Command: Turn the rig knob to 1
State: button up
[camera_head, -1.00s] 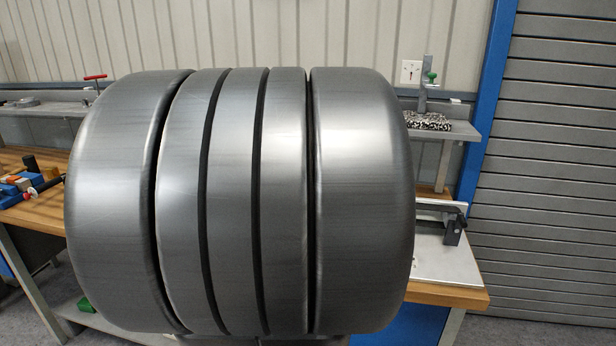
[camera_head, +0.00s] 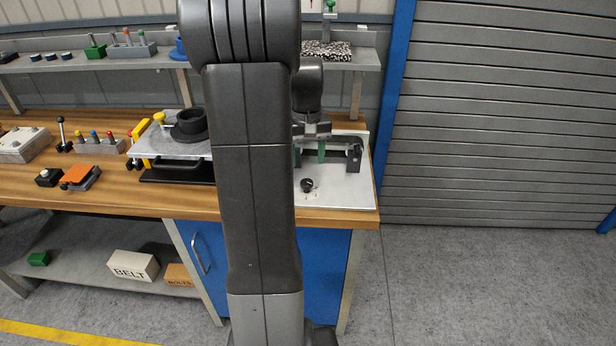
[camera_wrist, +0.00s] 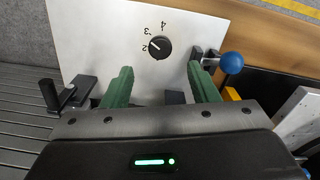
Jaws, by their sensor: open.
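The rig knob (camera_head: 307,185) is a small round black dial on a pale rig plate (camera_head: 345,190) at the bench's right end. In the wrist view the knob (camera_wrist: 161,47) has a white pointer line towards its upper left, near the printed 2. The marks 3 and 4 also show; I see no 1. My gripper (camera_wrist: 160,68) is open and empty, its two green fingers spread wide. In the wrist view the knob lies just beyond the fingertips, between their lines, apart from both. In the head view my gripper (camera_head: 309,152) is behind the knob.
A blue ball-topped lever (camera_wrist: 231,62) stands close to the right finger in the wrist view. A black crank handle (camera_wrist: 52,94) is at the left. A black bracket (camera_head: 350,150) stands on the plate. My arm hides part of the bench.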

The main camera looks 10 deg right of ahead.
aim_at(307, 182)
notch_tip(307, 182, down, 8)
jog(key=shift+r, duration=0.2)
jog(key=c, duration=1)
